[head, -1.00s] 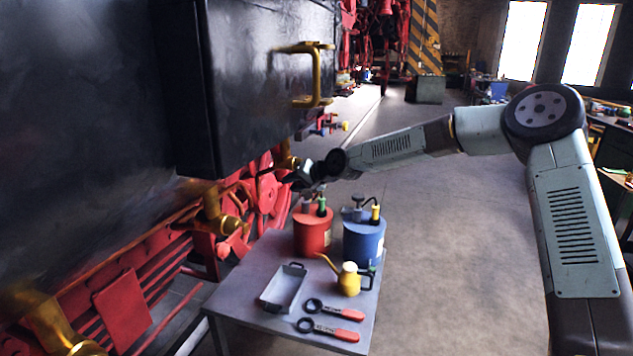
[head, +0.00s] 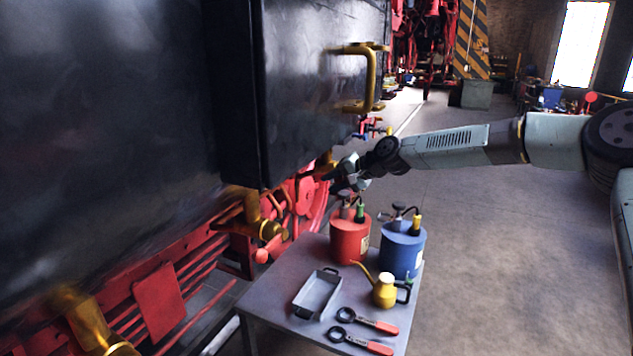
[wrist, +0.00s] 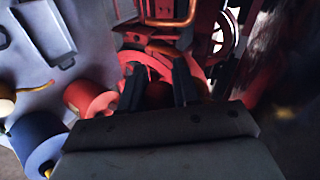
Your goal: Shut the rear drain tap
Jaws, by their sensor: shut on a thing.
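A brass tap fitting (head: 324,165) shows below the black cylinder casing in the head view, partly hidden by my gripper (head: 342,183). My gripper is at this fitting, low beside the red frame. In the wrist view my gripper (wrist: 158,85) has its two dark fingers on either side of a dark red piece (wrist: 156,94), which looks like the tap's handle. The grip point is dark and small, so the handle's angle cannot be told. Another brass fitting (head: 262,228) with a red knob (head: 262,256) stands nearer, apart from my gripper.
A grey table (head: 262,307) stands below, bearing a red can (head: 350,238), a blue can (head: 401,252), a yellow oil can (head: 385,292), a grey tray (head: 318,293) and two red-handled wrenches. A brass handrail (head: 372,80) juts out above my gripper. Open floor lies to the right.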

